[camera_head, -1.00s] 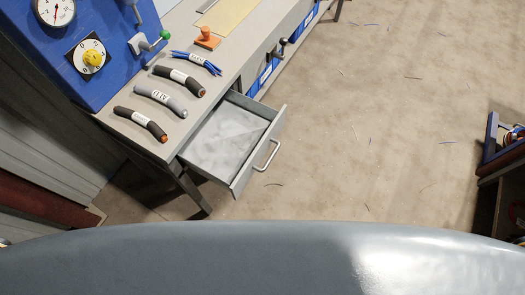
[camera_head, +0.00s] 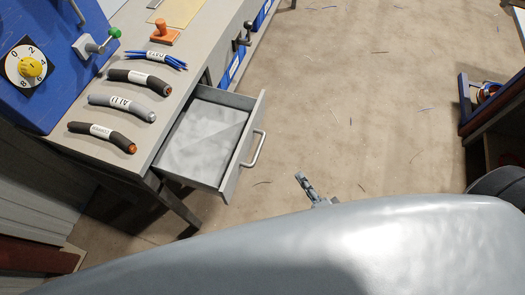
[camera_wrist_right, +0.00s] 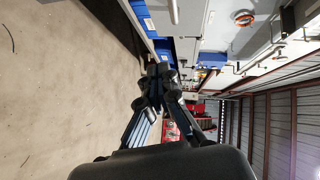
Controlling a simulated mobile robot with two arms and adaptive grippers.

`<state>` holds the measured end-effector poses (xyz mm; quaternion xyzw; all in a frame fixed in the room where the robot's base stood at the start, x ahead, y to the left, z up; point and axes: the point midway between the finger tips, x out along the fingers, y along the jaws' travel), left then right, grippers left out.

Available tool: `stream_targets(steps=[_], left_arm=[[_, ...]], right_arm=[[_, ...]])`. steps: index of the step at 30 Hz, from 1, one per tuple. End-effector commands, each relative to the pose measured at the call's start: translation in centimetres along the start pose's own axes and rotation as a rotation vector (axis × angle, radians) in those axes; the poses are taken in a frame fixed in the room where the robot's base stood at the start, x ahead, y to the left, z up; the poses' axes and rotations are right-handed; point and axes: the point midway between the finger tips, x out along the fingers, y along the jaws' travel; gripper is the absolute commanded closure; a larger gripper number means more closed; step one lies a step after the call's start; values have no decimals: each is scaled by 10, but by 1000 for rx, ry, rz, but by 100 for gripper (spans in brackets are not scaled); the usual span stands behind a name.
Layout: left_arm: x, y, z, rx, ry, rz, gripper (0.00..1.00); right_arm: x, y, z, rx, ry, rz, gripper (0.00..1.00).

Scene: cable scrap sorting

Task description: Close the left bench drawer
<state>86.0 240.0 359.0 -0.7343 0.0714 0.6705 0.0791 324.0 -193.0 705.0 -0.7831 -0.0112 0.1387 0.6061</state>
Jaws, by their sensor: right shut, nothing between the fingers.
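The left bench drawer (camera_head: 241,152) is pulled well out of the grey bench (camera_head: 170,112) in the head view. Its shallow inside looks empty, with a pale, smooth floor. A metal bar handle (camera_head: 256,150) is on its front. My right gripper (camera_head: 307,188) shows to the right of the drawer front and handle, apart from them, just above the edge of my grey body. In the right wrist view my right gripper (camera_wrist_right: 160,76) has its fingers together and holds nothing. My left gripper is in neither current view.
Several labelled cable pieces lie on the bench top, among them a grey one (camera_head: 122,106). A blue panel with a yellow-knobbed dial (camera_head: 30,67) stands behind them. A blue-edged cart or shelf (camera_head: 467,100) is at right. The floor between is clear but for small scraps.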

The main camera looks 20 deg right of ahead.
Motion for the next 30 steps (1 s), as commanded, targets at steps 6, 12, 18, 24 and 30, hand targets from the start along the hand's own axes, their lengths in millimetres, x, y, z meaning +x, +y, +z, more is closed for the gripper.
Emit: stream_targets(steps=[6,12,18,24,30], left_arm=[[5,1,0,1,0,1,100],[0,5,-1,3,1,6,100],[-4,8,-2,3,2,10,100],[-7,8,-2,3,2,10,100],[-9,7,-3,2,2,9,100]], right_arm=[[4,-26,-5,101,23,-68,100],[35,-29,-6,98,24,-69,100],[79,-32,-7,96,23,-67,100],[111,-34,4,100,22,-64,100],[125,-35,18,96,22,-64,100]])
